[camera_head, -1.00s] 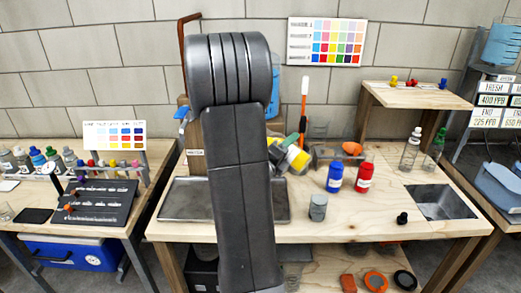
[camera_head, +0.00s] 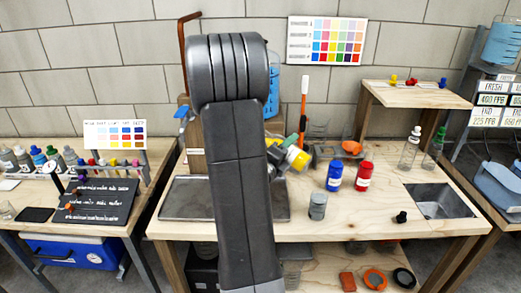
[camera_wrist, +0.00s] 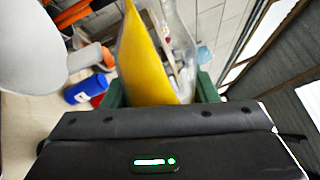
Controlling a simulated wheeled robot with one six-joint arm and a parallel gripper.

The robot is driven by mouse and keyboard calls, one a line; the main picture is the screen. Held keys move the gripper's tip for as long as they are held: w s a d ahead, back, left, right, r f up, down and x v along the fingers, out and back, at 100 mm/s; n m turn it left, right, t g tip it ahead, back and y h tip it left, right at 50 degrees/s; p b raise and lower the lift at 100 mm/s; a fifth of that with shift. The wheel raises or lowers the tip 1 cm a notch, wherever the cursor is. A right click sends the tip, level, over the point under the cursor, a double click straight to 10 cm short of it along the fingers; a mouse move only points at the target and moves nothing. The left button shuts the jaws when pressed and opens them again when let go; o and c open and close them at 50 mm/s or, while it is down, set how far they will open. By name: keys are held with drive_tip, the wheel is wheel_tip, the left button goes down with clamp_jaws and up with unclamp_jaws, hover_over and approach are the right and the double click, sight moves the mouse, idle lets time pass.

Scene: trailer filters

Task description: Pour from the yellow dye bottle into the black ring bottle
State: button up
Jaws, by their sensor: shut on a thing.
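The yellow dye bottle (camera_head: 297,158) is held tilted in my gripper, partly behind my arm in the head view. In the wrist view the clear bottle (camera_wrist: 150,55), with yellow dye inside, sits between the green fingers of my gripper (camera_wrist: 160,90). A grey jar (camera_head: 317,206) with no cap visible stands upright on the table, in front of the blue bottle. A large pale rounded shape (camera_wrist: 30,45) is close at the left of the wrist view; it may be this jar. No pouring stream shows.
The blue bottle (camera_head: 334,177) and red bottle (camera_head: 364,176) stand behind the jar. A small black cap (camera_head: 401,217) lies near the sink (camera_head: 443,201). Two clear bottles stand behind the sink. A metal tray (camera_head: 186,205) is at left.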

drive_tip(key=shift+d+n+b, duration=0.15)
drive_tip(key=shift+n+b, duration=0.2)
drive_tip(key=shift+n, duration=0.25)
idle(0.9)
drive_tip(key=shift+r, duration=0.1)
drive_tip(key=shift+r+m+p, duration=0.15)
drive_tip(key=shift+m+p, duration=0.25)
drive_tip(key=shift+p, duration=0.1)
drive_tip(key=shift+w+a+f+m+b, duration=0.1)
drive_tip(key=shift+a+f+m+b, duration=0.1)
drive_tip(key=shift+m+b, duration=0.35)
drive_tip(key=r+m+b, duration=0.1)
drive_tip(key=m+b, duration=0.1)
drive_tip(key=b, duration=0.1)
drive_tip(key=shift+a+r, duration=0.1)
drive_tip(key=shift+r, duration=0.15)
drive_tip(key=shift+w, duration=0.1)
drive_tip(key=shift+a+m+g+b, duration=0.1)
drive_tip(key=shift+m+g+b, duration=0.25)
drive_tip(key=shift+b, duration=0.4)
